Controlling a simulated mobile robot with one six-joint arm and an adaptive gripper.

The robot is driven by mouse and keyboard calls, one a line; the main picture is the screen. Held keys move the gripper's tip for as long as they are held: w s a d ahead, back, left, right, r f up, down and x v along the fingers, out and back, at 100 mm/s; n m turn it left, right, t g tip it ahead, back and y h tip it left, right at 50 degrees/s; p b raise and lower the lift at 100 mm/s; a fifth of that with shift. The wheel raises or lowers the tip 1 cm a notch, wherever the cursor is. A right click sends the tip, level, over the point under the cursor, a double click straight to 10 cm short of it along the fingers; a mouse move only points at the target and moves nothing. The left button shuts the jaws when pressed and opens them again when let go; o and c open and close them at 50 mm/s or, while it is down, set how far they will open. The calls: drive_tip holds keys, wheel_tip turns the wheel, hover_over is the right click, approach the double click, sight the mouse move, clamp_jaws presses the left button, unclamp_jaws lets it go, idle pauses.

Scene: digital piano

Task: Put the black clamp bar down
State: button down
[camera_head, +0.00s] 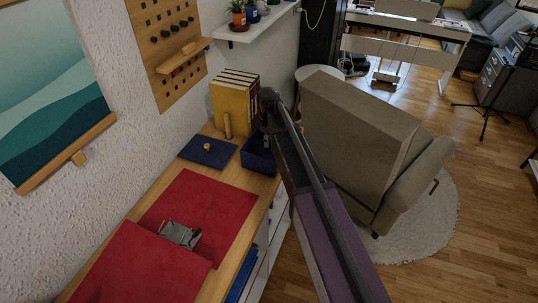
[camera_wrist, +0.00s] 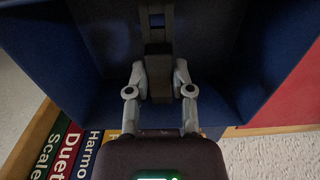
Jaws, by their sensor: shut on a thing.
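In the wrist view my gripper (camera_wrist: 160,85) is shut on the black clamp bar (camera_wrist: 155,40), with one finger on each side of it. The bar extends away from the fingers over a dark blue open bin (camera_wrist: 250,60); in the dim light I cannot tell whether it touches the bin. In the head view the blue bin (camera_head: 258,157) stands on the wooden cabinet top, partly behind my arm. My fingers and the bar cannot be made out there.
A red mat (camera_head: 205,205) carries a grey metal piece (camera_head: 180,234). An armchair (camera_head: 350,130) stands to the right.

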sight(268, 155)
drive_tip(key=shift+f, duration=0.45)
drive_tip(key=shift+f+b, duration=1.9)
drive_tip(key=shift+b, duration=0.2)
drive_tip(key=shift+f, duration=0.15)
drive_tip(key=c, duration=0.5)
unclamp_jaws()
drive_tip(key=shift+r, duration=0.2)
wheel_tip(268, 155, up, 12)
drive_tip(key=p, duration=1.2)
